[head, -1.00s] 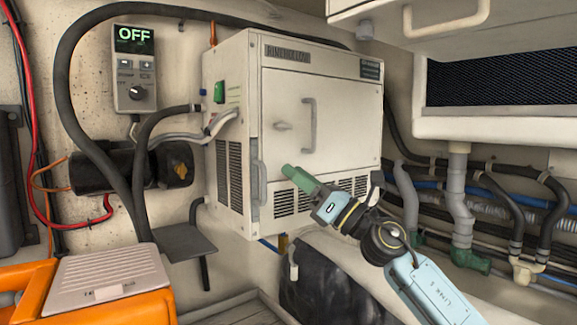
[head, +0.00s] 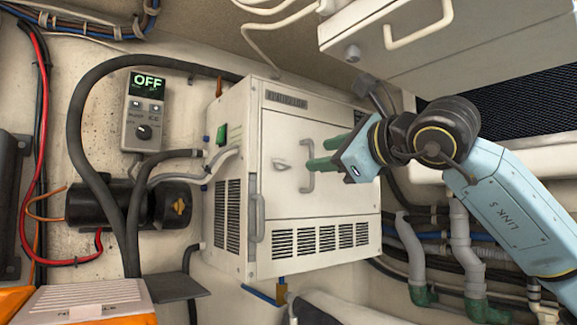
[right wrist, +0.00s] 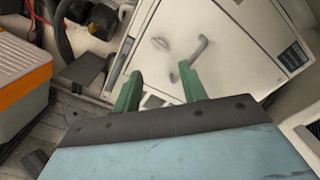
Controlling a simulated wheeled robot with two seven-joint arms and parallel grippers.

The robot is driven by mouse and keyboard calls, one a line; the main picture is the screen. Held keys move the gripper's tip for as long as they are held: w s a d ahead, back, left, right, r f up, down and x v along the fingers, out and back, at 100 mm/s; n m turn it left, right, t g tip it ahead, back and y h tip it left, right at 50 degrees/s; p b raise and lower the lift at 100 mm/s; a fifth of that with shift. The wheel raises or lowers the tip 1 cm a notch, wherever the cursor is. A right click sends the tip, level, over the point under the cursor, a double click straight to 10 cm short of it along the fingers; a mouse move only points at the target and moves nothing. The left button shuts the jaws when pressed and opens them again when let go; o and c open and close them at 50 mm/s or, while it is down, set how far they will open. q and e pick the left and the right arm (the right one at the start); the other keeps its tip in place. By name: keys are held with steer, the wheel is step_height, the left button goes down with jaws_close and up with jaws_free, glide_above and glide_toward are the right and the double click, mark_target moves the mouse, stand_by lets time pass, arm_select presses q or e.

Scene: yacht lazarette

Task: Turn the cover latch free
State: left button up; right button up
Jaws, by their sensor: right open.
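The cover latch (head: 282,163) is a small grey knob-like piece on the white front cover (head: 290,205) of the cabinet, just left of the cover's upright grey handle (head: 308,180). It lies roughly sideways. In the right wrist view the latch (right wrist: 160,43) appears beyond the fingertips, with the handle (right wrist: 192,55) to its right. My right gripper (head: 308,153) has green fingers, open and empty, pointing left toward the latch. In the head view its tips overlap the handle; whether they touch it I cannot tell. My left gripper is out of view.
A control box (head: 146,112) reading OFF hangs on the wall at left. A white locker (head: 395,45) with a handle overhangs the upper right, close to my right arm. Hoses and pipes run along the lower right. An orange box with a pale lid (head: 85,300) stands at lower left.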

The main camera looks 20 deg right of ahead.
mark_target(284, 162)
steer(key=p+x, duration=0.1)
steer(key=x, duration=0.9)
steer(key=shift+a, duration=0.1)
steer(key=shift+p+x, duration=0.3)
steer(key=shift+x, duration=0.55)
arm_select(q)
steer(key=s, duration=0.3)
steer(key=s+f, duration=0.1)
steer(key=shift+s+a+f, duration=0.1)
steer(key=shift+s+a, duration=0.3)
arm_select(e)
steer(key=shift+f, duration=0.1)
jaws_close()
